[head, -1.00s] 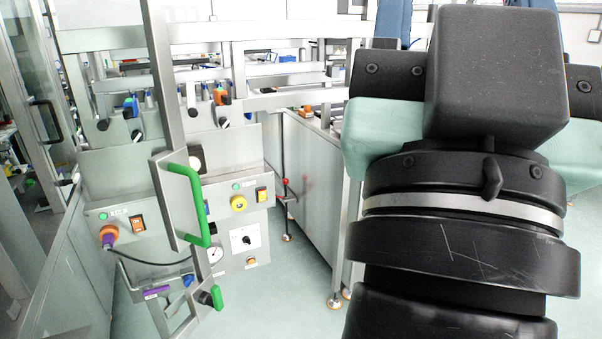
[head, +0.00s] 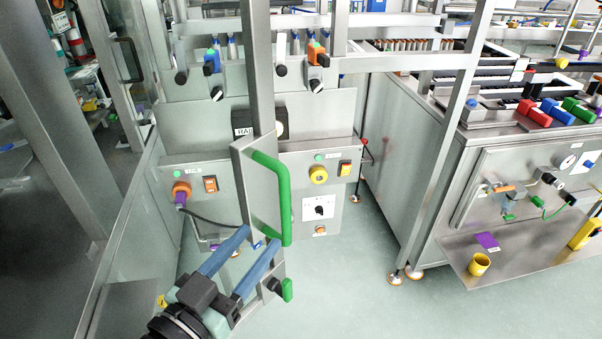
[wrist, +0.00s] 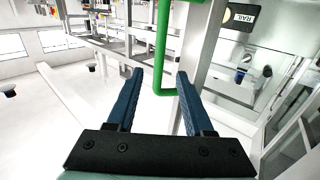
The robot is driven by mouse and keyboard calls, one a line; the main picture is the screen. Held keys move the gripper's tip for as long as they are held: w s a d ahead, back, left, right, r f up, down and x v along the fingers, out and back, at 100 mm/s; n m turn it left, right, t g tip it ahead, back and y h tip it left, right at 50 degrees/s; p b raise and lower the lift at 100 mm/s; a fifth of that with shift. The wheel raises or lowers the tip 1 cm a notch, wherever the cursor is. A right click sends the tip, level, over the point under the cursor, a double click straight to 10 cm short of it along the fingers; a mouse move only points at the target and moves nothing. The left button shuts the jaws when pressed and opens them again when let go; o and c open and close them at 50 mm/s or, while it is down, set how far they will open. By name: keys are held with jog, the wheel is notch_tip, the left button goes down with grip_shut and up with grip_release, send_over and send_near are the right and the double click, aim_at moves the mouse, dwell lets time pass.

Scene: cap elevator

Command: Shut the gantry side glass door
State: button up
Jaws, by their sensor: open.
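In the head view the gantry side door shows as a narrow grey metal frame (head: 258,70) with a plate carrying a green bar handle (head: 285,200). The frame stands out from the machine, seen nearly edge-on; I cannot make out its glass. My gripper (head: 260,236) is open, its two blue fingers reaching up from below to the lower part of the plate and handle. In the wrist view the green handle (wrist: 163,50) shows between the fingertips of my gripper (wrist: 160,73). No contact is clear.
A control panel (head: 335,205) with knobs and buttons stands behind the door. A grey post (head: 440,150) rises to the right. A bench shelf (head: 520,255) with a yellow cup (head: 479,264) is at the far right. The floor (head: 350,290) in front is clear.

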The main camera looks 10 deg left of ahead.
aim_at(282, 210)
jog(key=p+x, duration=0.4)
jog(key=x, duration=0.7)
jog(key=shift+f, duration=0.1)
jog(key=shift+w+d+f, duration=0.1)
jog(key=shift+w+d, duration=0.1)
jog(key=shift+w, duration=0.5)
grip_shut()
dwell(0.6)
